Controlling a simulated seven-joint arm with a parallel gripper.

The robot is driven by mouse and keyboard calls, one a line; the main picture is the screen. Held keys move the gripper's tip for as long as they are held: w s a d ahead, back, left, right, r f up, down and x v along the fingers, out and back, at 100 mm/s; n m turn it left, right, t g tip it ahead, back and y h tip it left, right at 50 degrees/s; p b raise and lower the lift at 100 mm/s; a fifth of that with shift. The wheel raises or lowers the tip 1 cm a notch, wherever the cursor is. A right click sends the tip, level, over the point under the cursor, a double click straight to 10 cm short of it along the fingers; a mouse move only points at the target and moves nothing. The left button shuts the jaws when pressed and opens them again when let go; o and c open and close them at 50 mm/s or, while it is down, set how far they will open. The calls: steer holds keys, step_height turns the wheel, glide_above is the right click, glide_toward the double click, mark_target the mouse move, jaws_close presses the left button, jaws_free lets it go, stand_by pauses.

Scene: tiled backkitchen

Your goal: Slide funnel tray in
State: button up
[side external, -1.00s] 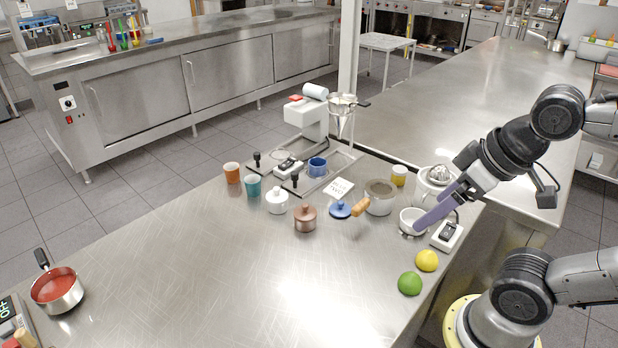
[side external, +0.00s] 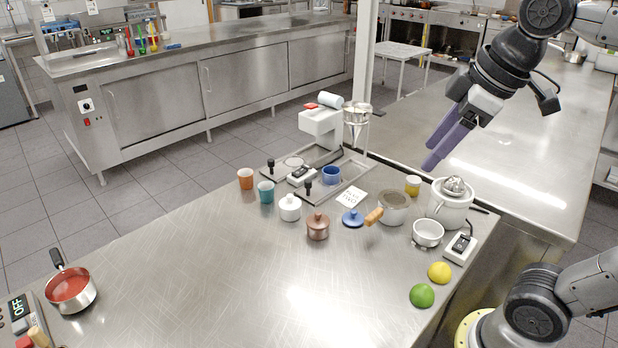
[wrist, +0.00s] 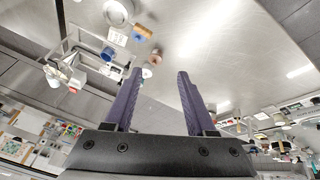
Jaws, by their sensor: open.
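In the side external view, a white dispenser (side external: 322,122) stands at the table's back edge with a metal funnel (side external: 356,116) on a stand to its right. Below the funnel is a long metal tray (side external: 342,187) with a black knob (side external: 308,187) at its front end. A blue cup (side external: 332,174) stands on this tray. A second tray with a black knob (side external: 270,167) lies to its left. My gripper (side external: 432,156) is open and empty, raised in the air to the right of the trays. Its purple fingers (wrist: 160,72) show apart in the wrist view, with nothing between them.
A switch box (side external: 302,176) sits between the trays. A juicer (side external: 450,203) is at right. The front table is mostly clear.

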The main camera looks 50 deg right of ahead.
steer(key=w+r+n+g, duration=0.15)
steer(key=w+r, duration=0.35)
steer(key=w, duration=0.5)
steer(key=n+g, duration=0.3)
glide_above(308, 180)
step_height(308, 180, down, 14)
steer(key=shift+m+g, duration=0.25)
step_height(308, 180, down, 14)
steer(key=shift+f, duration=0.2)
jaws_close()
steer(key=shift+r, duration=0.1)
